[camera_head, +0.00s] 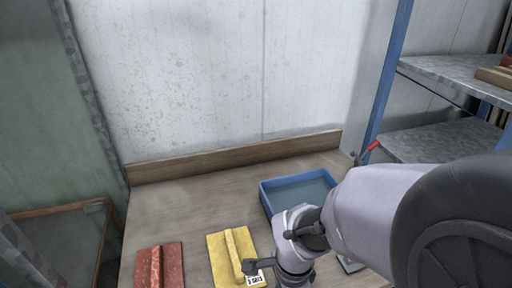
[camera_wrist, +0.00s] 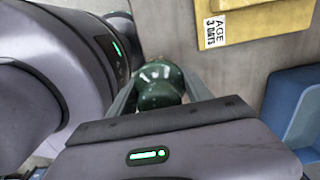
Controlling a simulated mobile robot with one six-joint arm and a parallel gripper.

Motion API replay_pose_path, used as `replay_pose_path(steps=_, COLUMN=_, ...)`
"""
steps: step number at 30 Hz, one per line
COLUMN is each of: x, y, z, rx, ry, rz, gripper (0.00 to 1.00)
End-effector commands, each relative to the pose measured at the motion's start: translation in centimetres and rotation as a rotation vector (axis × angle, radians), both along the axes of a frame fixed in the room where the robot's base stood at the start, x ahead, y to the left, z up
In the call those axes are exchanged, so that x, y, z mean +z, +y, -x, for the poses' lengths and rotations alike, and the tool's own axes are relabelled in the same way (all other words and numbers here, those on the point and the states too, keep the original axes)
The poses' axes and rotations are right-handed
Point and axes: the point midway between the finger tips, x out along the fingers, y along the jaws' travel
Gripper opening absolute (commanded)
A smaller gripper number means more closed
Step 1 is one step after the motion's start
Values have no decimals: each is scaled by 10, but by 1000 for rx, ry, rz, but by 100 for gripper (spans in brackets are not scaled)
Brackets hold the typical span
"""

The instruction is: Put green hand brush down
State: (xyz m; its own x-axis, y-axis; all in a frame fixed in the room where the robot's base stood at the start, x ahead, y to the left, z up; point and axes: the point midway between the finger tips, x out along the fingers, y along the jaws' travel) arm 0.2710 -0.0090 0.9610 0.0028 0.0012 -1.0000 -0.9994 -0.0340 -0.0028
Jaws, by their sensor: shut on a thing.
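The green hand brush (camera_wrist: 160,82) shows in the wrist view as a glossy dark green rounded part between the two fingers of my gripper (camera_wrist: 158,98). My gripper is shut on it. The rest of the brush is hidden below the gripper body. In the head view my arm reaches down over the wooden table (camera_head: 185,215), between a yellow block and a blue tray. The brush and my fingertips are hidden there behind my wrist. I cannot tell whether the brush touches the table.
The yellow block (camera_head: 217,252) with a raised bar and an "AGE 3 DAYS" label lies just left of my wrist. A red block (camera_head: 171,266) lies further left. The blue tray (camera_head: 265,203) stands behind. Metal shelves (camera_head: 430,140) stand at the right. The table's back left is clear.

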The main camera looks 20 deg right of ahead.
Motion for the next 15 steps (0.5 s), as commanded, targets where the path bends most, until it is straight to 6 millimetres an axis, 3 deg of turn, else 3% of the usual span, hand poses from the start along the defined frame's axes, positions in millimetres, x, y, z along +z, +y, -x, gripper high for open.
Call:
replay_pose_path(steps=1, x=17, y=-9, z=-6, rx=-6, ry=11, rz=-1, gripper=20)
replay_pose_path(steps=5, x=-3, y=-45, z=-44, rx=-9, ry=-1, rz=0, gripper=20)
replay_pose_path(steps=9, x=-10, y=-78, z=-77, rx=-5, ry=0, rz=0, gripper=20)
replay_pose_path(steps=15, x=-14, y=-98, z=-98, rx=0, ry=0, rz=0, gripper=20)
